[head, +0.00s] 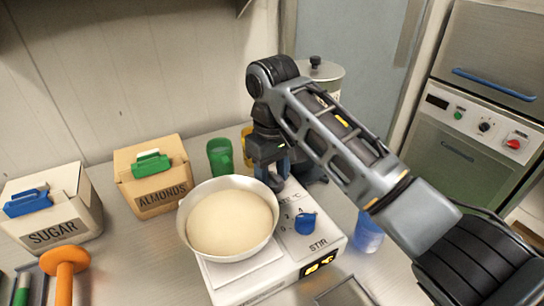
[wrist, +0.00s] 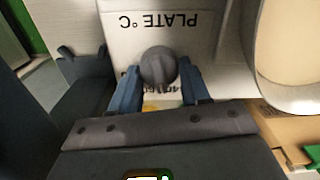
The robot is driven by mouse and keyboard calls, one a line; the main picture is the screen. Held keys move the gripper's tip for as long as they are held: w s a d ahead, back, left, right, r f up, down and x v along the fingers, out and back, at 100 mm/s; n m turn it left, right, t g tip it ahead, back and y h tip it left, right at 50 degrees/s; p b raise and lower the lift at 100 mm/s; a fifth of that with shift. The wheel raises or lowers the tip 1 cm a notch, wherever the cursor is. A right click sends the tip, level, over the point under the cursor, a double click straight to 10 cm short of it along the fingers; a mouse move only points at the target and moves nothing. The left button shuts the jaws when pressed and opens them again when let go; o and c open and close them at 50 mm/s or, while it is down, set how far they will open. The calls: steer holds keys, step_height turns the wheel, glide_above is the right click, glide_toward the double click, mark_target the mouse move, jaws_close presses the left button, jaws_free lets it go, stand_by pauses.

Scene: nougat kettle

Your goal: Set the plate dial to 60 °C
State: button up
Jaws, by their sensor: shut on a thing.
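The plate dial (wrist: 158,66) is a round dark grey knob on the white hot plate unit (head: 228,283). The upside-down label "PLATE °C" stands beside it in the wrist view. My gripper (wrist: 158,82) has its two blue fingers on either side of the dial, shut on it. In the head view my gripper (head: 272,180) reaches down at the back of the unit, and the dial is hidden there. The printed scale is mostly covered by the gripper, so the dial's setting cannot be read.
A pan of pale mass (head: 230,220) stands on the unit, close to my gripper. A blue STIR knob (head: 305,223) and a lit display (head: 319,264) are at the front. A green cup (head: 220,156), an almonds box (head: 151,176) and a sugar box (head: 52,208) stand left.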

steer(key=m+p, duration=0.2)
steer(key=shift+r+m, duration=0.15)
steer(key=shift+m, duration=0.15)
steer(key=shift+d+m+p, duration=0.15)
steer(key=shift+m+p, duration=0.15)
steer(key=shift+m, duration=1.6)
steer(key=o, duration=1)
step_height(320, 180, up, 6)
steer(key=shift+w+d+f, duration=0.1)
steer(key=shift+w+f, duration=0.05)
steer(key=shift+f, duration=0.05)
steer(key=shift+r, duration=0.95)
